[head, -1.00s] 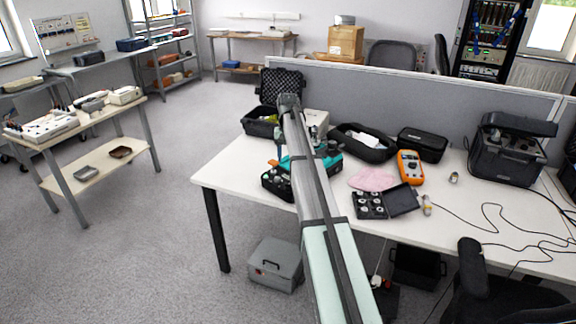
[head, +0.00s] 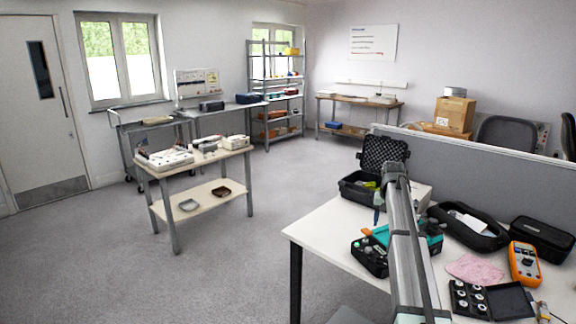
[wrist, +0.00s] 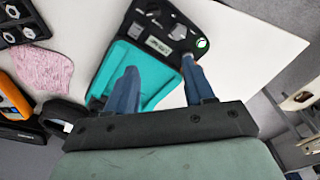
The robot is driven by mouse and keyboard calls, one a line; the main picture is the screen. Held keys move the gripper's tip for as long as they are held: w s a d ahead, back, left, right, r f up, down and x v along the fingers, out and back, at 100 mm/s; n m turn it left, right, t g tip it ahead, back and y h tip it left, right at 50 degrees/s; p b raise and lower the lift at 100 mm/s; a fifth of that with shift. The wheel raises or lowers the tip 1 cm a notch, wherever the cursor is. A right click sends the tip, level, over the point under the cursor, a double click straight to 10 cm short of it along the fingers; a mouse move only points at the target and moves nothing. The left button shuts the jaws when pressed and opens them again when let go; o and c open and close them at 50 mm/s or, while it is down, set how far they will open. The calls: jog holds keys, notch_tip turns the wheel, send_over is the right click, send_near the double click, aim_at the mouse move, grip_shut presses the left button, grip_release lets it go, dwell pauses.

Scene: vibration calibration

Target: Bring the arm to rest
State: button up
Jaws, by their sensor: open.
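My arm reaches over the white worktable (head: 325,236) in the head view, and its links hide part of the tabletop. My gripper (wrist: 158,64) shows in the wrist view with two blue fingers spread apart and nothing held between them. The fingers are above a teal unit (wrist: 155,92) with a dark panel (wrist: 160,30) beyond it. In the head view the teal unit (head: 433,243) is partly hidden behind my arm. I cannot tell the exact height of the fingers over it.
An open black case (head: 357,190), a dark pouch (head: 468,228), an orange multimeter (head: 524,262), a pink cloth (head: 473,268) and a sensor kit (head: 468,298) crowd the table. A grey partition (head: 450,172) runs behind. A side bench (head: 207,160) stands left; floor between is clear.

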jog(key=s+a+f+n, duration=0.1)
jog(key=s+a+f, duration=0.3)
jog(key=s+f, duration=0.65)
jog(key=s+a+f+g, duration=0.1)
jog(key=s+a+f, duration=0.2)
jog(key=s+f, duration=0.75)
jog(key=s+a+f+n, duration=0.1)
jog(key=s+a+f, duration=0.45)
jog(key=f, duration=0.85)
jog(key=s+a+f+g, duration=0.2)
jog(key=s+f, duration=0.4)
jog(key=s, duration=0.6)
jog(key=s+a+f+n+g, duration=0.1)
jog(key=s+a+f, duration=0.3)
jog(key=s, duration=0.9)
jog(key=s+a+f+g, duration=0.3)
jog(key=s+f, duration=0.5)
jog(key=s, duration=0.5)
jog(key=shift+n+g, duration=0.4)
jog(key=shift+g, duration=0.2)
jog(key=shift+s+d+y, duration=0.1)
jog(key=shift+d+y, duration=0.05)
jog(key=shift+y, duration=0.15)
